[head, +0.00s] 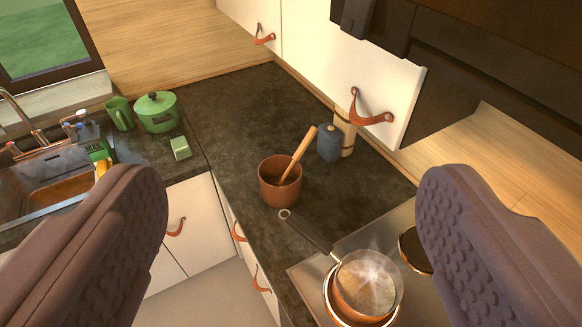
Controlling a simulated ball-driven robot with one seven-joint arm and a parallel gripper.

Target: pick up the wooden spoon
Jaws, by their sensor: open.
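The wooden spoon (299,153) stands tilted in a brown-red pot (279,190) on the dark countertop. Its handle sticks up past the rim and leans to the upper right; its lower end is hidden inside the pot. My gripper (292,235) is open, with one dark textured finger at the left and one at the right of the picture. Nothing is between the fingers at their own depth. The spoon and pot appear between them, farther off.
A saucepan (368,285) with a glass lid sits on the stove, its dark handle (308,231) pointing toward the pot. A blue jar (329,143) stands right of the spoon. A green pot (157,112), green mug (119,114) and sink are left. The counter (232,107) behind is clear.

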